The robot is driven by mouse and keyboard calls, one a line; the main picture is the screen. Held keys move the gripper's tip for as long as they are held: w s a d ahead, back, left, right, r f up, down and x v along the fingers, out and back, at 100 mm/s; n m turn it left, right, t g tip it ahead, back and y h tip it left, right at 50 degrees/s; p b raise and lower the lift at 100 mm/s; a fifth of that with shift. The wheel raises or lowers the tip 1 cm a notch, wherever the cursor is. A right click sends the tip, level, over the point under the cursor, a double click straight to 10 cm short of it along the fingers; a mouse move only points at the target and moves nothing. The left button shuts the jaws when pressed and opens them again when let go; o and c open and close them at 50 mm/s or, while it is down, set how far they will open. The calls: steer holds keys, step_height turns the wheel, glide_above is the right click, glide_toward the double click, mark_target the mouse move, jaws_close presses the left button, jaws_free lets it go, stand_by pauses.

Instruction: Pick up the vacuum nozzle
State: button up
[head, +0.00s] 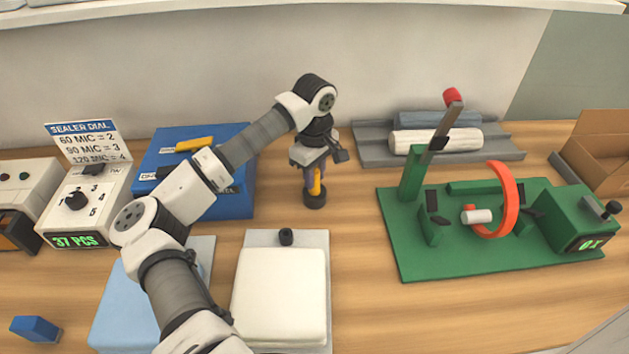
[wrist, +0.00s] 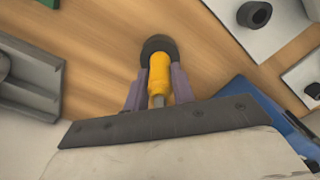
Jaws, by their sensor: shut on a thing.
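The vacuum nozzle, a yellow upright handle (head: 317,183) with a wide black round end (head: 315,200) at the bottom, is behind the white pad, right of the blue box. In the wrist view its yellow body (wrist: 160,72) lies between the two purple-grey fingers. My gripper (head: 309,172) points down and is shut on the yellow body, with the black end below the fingertips. I cannot tell whether the black end touches the table or hangs just above it.
A blue box (head: 234,199) with a yellow bar stands to the left. A white pad on a grey board (head: 259,238) with a black knob (head: 286,236) lies in front. A green fixture (head: 415,262) with an orange ring stands right. A grey rack (head: 372,155) holds rolls behind.

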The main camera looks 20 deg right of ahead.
steer(key=shift+c, duration=0.6)
step_height(320, 180, up, 9)
steer(key=b, duration=0.3)
steer(key=shift+f, duration=0.1)
steer(key=shift+r, duration=0.4)
steer(key=shift+a, duration=0.15)
